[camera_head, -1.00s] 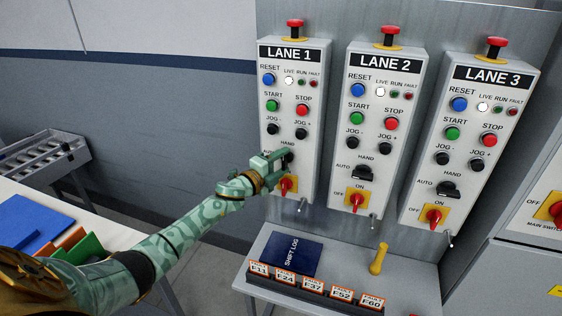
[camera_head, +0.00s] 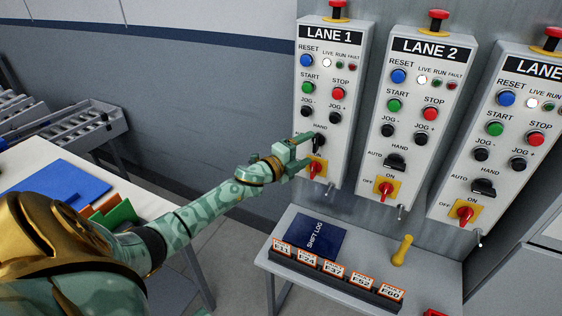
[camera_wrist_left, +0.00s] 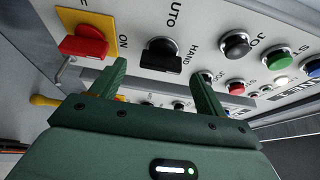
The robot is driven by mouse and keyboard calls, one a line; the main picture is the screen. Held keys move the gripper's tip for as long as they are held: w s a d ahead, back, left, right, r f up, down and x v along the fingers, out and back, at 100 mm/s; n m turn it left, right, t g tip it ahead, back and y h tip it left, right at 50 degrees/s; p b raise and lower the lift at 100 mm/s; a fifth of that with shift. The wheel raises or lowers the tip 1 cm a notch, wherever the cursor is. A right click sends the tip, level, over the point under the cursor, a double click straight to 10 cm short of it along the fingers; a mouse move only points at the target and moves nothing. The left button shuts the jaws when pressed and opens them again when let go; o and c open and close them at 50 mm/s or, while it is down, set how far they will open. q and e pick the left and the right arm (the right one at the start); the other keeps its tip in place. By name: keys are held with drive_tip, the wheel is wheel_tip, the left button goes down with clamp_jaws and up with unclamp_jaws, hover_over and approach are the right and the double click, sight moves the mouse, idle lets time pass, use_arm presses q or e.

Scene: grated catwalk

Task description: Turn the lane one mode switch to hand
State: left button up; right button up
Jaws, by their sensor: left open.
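The lane one mode switch is a black knob (camera_head: 319,143) on the LANE 1 box (camera_head: 334,73), below the HAND label. Its bar looks upright, towards HAND, unlike the sideways lane two knob (camera_head: 395,166). My left gripper (camera_head: 305,151) is open just left of and in front of the knob. In the left wrist view the knob (camera_wrist_left: 163,55) shows beyond and between the two spread fingers, with the HAND label beside it. I see no clear contact. My right gripper is not in view.
Just below the knob is the red lane one ON/OFF switch (camera_head: 315,169), close to my lower finger. A shelf with the shift log (camera_head: 315,236), fault cards (camera_head: 332,268) and a yellow-handled tool (camera_head: 402,250) lies below. A white table (camera_head: 40,160) stands left.

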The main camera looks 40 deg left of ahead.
use_arm(q)
drive_tip(key=s+a, duration=0.2)
drive_tip(key=s, duration=1)
drive_tip(key=shift+s, duration=0.4)
